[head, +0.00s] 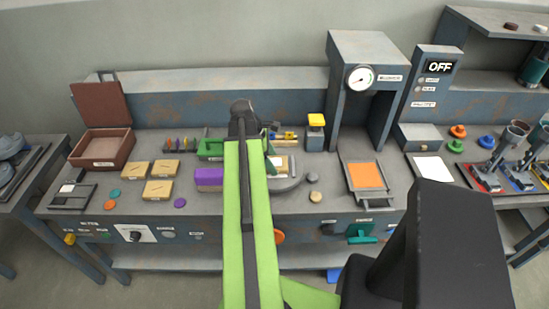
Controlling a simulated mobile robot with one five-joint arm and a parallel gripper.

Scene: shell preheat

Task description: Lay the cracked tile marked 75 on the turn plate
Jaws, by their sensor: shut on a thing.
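My arm reaches up the middle of the picture and hides much of the bench behind it. Only a bit of my gripper (268,150) shows, at the right side of the arm; it is shut. A tan tile with a pale patch (280,163) shows right beside it, over a round grey plate (289,184) that looks like the turn plate. I cannot tell whether the tile touches the plate, and its mark and any crack are too small to read. Several other tan tiles (158,190) lie on the bench to the left.
A brown open box (103,148) stands at the left. A purple block (209,179) sits left of the arm. A press with a gauge (361,77) stands behind a tray with an orange sheet (367,175). An OFF display (439,67) stands to its right.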

